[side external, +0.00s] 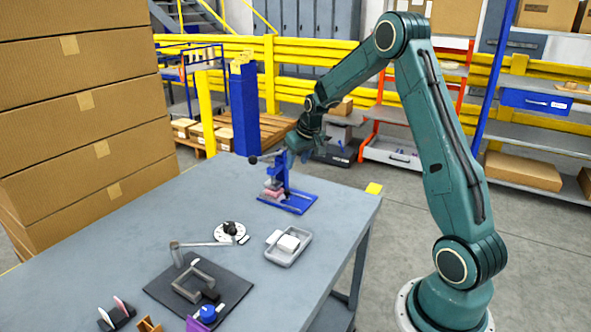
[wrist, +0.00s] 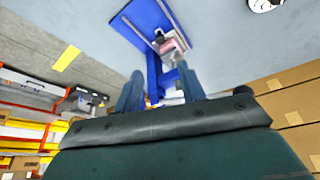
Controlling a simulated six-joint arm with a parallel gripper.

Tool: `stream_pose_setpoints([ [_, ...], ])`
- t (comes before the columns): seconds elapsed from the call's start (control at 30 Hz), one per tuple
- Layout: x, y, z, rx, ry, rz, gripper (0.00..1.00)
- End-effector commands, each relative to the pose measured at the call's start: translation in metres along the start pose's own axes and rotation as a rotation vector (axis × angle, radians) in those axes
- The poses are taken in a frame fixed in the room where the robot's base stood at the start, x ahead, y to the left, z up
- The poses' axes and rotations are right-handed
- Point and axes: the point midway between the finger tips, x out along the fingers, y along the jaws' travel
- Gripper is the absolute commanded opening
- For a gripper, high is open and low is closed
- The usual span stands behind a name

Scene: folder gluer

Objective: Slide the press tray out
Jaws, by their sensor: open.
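The blue press (side external: 285,183) stands upright on the far part of the table, on a flat blue base plate (side external: 299,204). Low on it, pink and pale grey parts (side external: 272,189) are stacked at its left side; I cannot tell which part is the tray. The wrist view shows the base plate (wrist: 143,19) and the pinkish part (wrist: 170,48) beyond the fingers. My gripper (side external: 297,147) is above the press, close to its top. In the wrist view my gripper (wrist: 159,84) is open, its fingers on either side of the blue upright. Contact cannot be told.
On the grey table (side external: 215,205) are a round white dial (side external: 231,233), a grey tray (side external: 283,258) with white blocks, a dark mat (side external: 232,295) with a bracket, and a blue knob (side external: 208,312). Stacked cartons (side external: 85,110) rise at left. A blue post (side external: 243,105) stands behind the press.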

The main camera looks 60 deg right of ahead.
Motion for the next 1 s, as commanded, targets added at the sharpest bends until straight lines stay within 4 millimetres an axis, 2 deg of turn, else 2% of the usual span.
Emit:
stream_pose_setpoints([
  [0.17,0.002,0.000,0.000,0.000,-0.001,0.000,0.40],
  [0.37,0.013,-0.001,0.000,-0.001,-0.002,-0.001,0.40],
  [1.0,0.094,-0.001,0.001,-0.001,-0.003,0.000,0.40],
])
